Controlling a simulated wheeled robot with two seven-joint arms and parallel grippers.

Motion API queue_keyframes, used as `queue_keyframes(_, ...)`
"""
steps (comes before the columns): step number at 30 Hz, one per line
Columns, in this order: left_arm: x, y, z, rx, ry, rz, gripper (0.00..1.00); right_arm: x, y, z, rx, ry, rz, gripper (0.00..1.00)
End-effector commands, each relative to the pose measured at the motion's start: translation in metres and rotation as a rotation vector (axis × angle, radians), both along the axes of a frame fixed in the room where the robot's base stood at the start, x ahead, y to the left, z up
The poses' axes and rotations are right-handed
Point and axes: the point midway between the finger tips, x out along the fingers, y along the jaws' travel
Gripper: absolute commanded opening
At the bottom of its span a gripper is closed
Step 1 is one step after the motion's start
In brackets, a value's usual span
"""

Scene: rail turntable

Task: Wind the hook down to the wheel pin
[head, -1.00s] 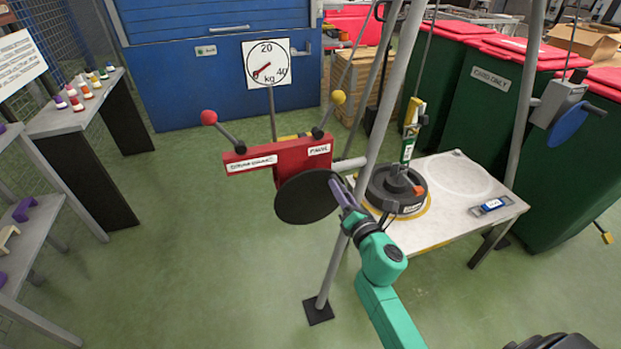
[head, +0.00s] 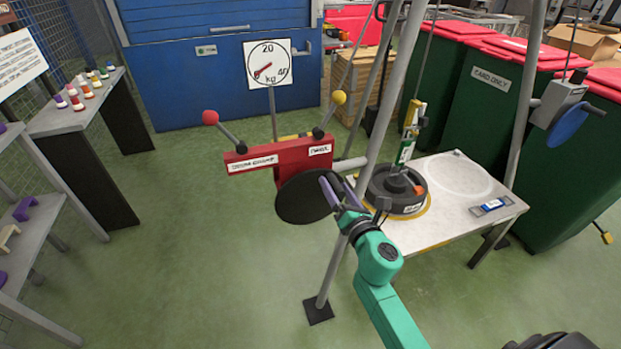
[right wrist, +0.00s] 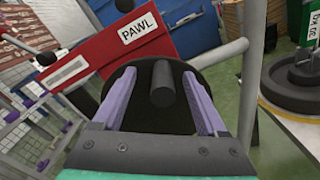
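A dark disc crank (head: 302,197) stands on the near side of the red winch housing (head: 290,162). Its dark knob (right wrist: 163,85) lies between the purple fingers of my open right gripper (head: 331,190) in the right wrist view; I cannot tell if they touch it. The hanging green, white and yellow piece (head: 406,147), seemingly with the hook, is over the dark wheel (head: 397,203) on the table. The hook's tip and the pin cannot be told apart clearly. The wheel also shows in the right wrist view (right wrist: 290,93). My left gripper is not in view.
The housing carries a red-ball lever (head: 210,118) and a yellow-ball lever (head: 339,97), the yellow one beside the PAWL label. A grey frame leg (head: 335,262) stands close to my right arm. A dial (head: 267,64) is behind. A blue-handled device (head: 568,122) hangs at right.

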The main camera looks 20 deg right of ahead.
Motion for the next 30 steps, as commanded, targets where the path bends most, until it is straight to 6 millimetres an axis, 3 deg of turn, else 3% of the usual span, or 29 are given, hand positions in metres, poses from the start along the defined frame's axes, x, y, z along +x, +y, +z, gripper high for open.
queue_keyframes(5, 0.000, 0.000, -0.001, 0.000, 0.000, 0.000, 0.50, -0.003, 0.000, -0.002, 0.002, 0.003, -0.001, 0.75)
queue_keyframes(30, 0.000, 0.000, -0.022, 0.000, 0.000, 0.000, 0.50, -0.080, 0.000, -0.003, 0.002, 0.004, -0.001, 0.75)
